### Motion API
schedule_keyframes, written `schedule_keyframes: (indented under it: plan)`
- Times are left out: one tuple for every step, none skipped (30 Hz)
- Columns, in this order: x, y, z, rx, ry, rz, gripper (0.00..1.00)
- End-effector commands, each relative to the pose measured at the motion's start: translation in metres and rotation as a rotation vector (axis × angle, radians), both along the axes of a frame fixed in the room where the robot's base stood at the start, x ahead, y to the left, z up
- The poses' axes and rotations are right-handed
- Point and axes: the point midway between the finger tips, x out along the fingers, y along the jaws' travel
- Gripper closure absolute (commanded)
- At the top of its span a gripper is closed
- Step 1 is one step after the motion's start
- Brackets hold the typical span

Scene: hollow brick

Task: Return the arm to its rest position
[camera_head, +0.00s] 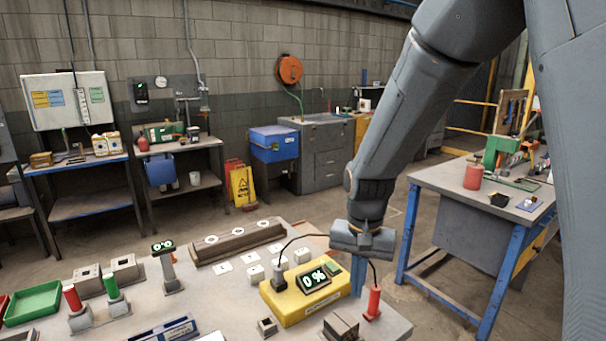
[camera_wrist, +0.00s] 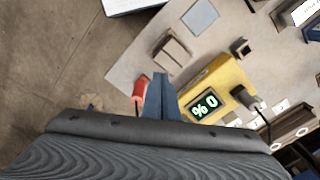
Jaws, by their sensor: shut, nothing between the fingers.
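My gripper (camera_head: 358,282) points down above the right end of the grey bench (camera_head: 225,315) in the head view. Its blue fingers are together with nothing between them; they also show in the wrist view (camera_wrist: 160,85). In the head view the fingers overlap the right end of a yellow box (camera_head: 290,312) with a display reading 0 %. A red-handled plug (camera_head: 373,302) stands just right of the fingers in the picture, and a black plug (camera_head: 279,275) is at the box's left. I cannot tell the exact height of the fingers over the bench.
A thin black cable arcs behind my gripper. On the bench are white blocks (camera_head: 255,273), a slotted rack (camera_head: 235,242), a small display post (camera_head: 167,268), red and green cylinders (camera_head: 111,288) and a green tray (camera_head: 34,303). A blue-legged workbench (camera_head: 450,190) stands at the right. Open floor lies between.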

Motion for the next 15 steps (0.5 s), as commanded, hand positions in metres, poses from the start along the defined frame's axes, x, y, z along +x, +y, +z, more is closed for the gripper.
schedule_keyframes:
  plan:
    - [-0.006, -0.007, -0.001, 0.000, -0.007, 0.015, 1.00]
    - [-0.010, -0.010, -0.002, 0.000, -0.010, 0.028, 1.00]
    - [-0.016, -0.015, -0.002, -0.001, -0.015, 0.048, 1.00]
    - [-0.021, -0.019, -0.003, 0.000, -0.020, 0.064, 1.00]
    - [-0.026, -0.023, -0.004, -0.002, -0.025, 0.080, 1.00]
    - [-0.033, -0.029, -0.005, -0.002, -0.031, 0.103, 1.00]
    - [-0.039, -0.033, -0.006, -0.003, -0.037, 0.122, 1.00]
    - [-0.045, -0.037, -0.007, -0.004, -0.042, 0.140, 1.00]
    - [-0.054, -0.043, -0.008, -0.006, -0.049, 0.166, 1.00]
    - [-0.060, -0.047, -0.010, -0.008, -0.056, 0.188, 1.00]
    - [-0.067, -0.052, -0.011, -0.011, -0.062, 0.207, 1.00]
    - [-0.077, -0.057, -0.013, -0.014, -0.070, 0.236, 1.00]
    - [-0.084, -0.061, -0.015, -0.016, -0.076, 0.257, 1.00]
    - [-0.091, -0.064, -0.016, -0.019, -0.079, 0.276, 1.00]
    - [-0.098, -0.068, -0.018, -0.023, -0.087, 0.298, 1.00]
